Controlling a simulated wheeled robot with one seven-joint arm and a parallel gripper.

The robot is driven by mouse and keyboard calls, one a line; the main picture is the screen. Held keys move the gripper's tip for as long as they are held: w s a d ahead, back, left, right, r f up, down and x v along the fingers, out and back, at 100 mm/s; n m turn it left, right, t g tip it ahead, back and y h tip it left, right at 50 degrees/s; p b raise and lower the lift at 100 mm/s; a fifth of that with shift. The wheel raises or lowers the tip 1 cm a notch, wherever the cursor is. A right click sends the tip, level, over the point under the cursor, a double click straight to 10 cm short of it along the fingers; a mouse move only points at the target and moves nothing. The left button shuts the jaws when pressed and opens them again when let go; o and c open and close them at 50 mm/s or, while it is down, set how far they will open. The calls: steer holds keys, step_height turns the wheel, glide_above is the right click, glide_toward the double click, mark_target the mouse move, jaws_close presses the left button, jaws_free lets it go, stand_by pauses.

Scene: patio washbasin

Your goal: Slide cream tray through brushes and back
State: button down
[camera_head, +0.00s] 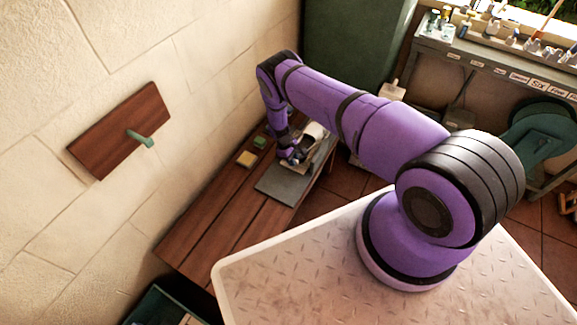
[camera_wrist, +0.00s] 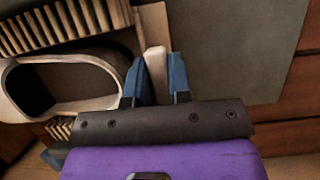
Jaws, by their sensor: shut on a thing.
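My gripper (camera_wrist: 157,82) has its two blue fingers closed around a narrow cream upright piece (camera_wrist: 155,62), apparently the handle of the cream tray. Most of the tray is hidden or hard to make out in the wrist view. Rows of pale brush bristles (camera_wrist: 75,20) lie at the upper left, beside a pale rounded housing (camera_wrist: 107,102) with a dark opening. How far the tray sits among the brushes cannot be told.
A flat grey slab (camera_head: 281,187) lies on the wooden bench (camera_head: 213,215), its near part bare. Small yellow (camera_head: 246,158) and green (camera_head: 259,142) blocks lie left of the gripper. A wooden board (camera_head: 115,135) with a green handle is on the wall alongside.

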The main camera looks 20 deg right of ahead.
steer(key=shift+w+d, duration=0.35)
steer(key=shift+d, duration=0.15)
steer(key=shift+r, duration=0.1)
steer(key=c, duration=1.3)
jaws_free()
steer(key=shift+w+d, duration=0.1)
steer(key=v, duration=1)
steer(key=shift+r, duration=0.35)
